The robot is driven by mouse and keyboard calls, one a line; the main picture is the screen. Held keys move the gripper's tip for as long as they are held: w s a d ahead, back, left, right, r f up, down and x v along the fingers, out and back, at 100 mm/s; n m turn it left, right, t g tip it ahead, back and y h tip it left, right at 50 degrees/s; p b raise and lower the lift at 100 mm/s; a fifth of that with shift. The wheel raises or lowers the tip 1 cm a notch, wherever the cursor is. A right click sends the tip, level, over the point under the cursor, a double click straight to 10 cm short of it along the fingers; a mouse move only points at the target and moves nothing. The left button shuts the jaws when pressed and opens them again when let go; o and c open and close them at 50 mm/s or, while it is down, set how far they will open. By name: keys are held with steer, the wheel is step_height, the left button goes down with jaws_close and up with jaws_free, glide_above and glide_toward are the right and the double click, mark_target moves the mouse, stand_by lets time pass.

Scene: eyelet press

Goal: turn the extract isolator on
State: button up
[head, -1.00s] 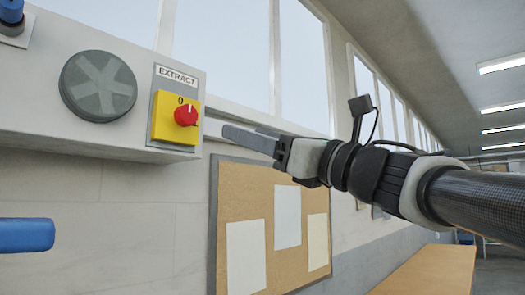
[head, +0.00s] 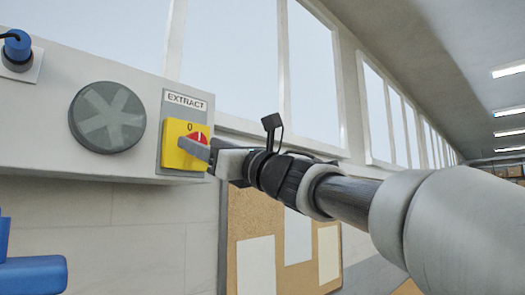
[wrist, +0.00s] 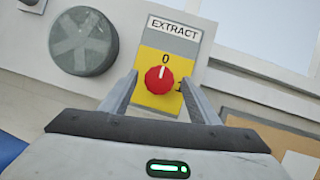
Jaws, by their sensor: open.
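The extract isolator is a red rotary knob (wrist: 159,79) on a yellow plate (wrist: 150,101) under an EXTRACT label (wrist: 174,28). The knob's white mark points up at the 0; a 1 shows at the right of the plate, partly behind a finger. In the head view the knob (head: 196,138) is partly hidden by my gripper (head: 200,152). In the wrist view my gripper (wrist: 158,98) is open, one finger on each side of the knob, with visible gaps between them and the knob.
A round grey disc with a star pattern (head: 107,117) is on the same wall box, left of the isolator. A blue plug (head: 18,46) is at the upper left. A cork board with papers (head: 245,230) hangs below right.

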steer(key=shift+w+a+r, duration=0.15)
steer(key=shift+w+a, duration=0.05)
steer(key=shift+a, duration=0.15)
steer(key=shift+c, duration=0.5)
steer(key=c, duration=1)
steer(key=shift+o, duration=0.2)
